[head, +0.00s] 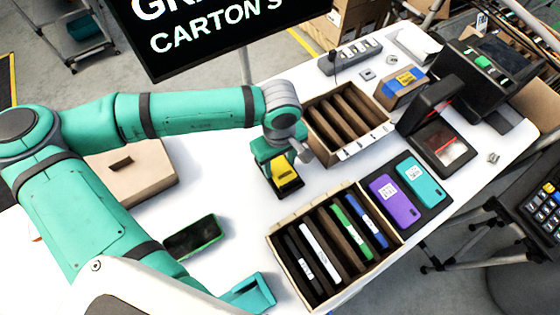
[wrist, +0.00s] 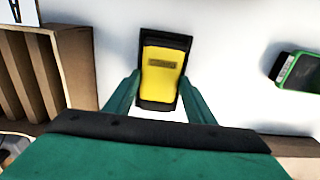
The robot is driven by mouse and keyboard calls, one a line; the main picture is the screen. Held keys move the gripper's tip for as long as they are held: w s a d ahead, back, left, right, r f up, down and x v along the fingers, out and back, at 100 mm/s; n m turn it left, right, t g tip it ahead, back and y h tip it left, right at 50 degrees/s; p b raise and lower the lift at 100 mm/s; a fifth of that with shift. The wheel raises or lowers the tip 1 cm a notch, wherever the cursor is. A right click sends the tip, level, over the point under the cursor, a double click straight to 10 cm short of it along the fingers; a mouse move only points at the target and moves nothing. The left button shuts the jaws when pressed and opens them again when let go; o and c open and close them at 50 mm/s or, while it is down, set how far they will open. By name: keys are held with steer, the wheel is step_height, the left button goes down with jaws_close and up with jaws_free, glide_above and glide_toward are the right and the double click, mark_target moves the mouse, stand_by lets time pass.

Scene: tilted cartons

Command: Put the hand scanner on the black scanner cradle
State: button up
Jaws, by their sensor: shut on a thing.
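The hand scanner (head: 285,176) is yellow with black ends. My gripper (head: 277,160) points down over the white table and is shut on it. In the wrist view the scanner (wrist: 162,70) lies between the two green fingers (wrist: 158,88), one at each side. Whether its underside touches the table is unclear. A black device with a raised back and a pale, reddish lit window (head: 440,148) stands to the right, apart from my gripper; it looks like the scanner cradle, but I cannot be sure.
Divided cartons stand behind (head: 384,128) and in front (head: 280,245) of my gripper; the front one holds several phones. A purple phone (head: 394,200) and a teal phone (head: 421,178) lie on a black mat. A green-edged phone (head: 194,238) lies left. A black printer-like machine (head: 485,75) stands back right.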

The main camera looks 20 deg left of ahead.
mark_target(279, 166)
steer(key=o, duration=1)
steer(key=shift+a+f, duration=0.1)
steer(key=shift+a, duration=0.05)
step_height(279, 166, up, 12)
stand_by(0.5)
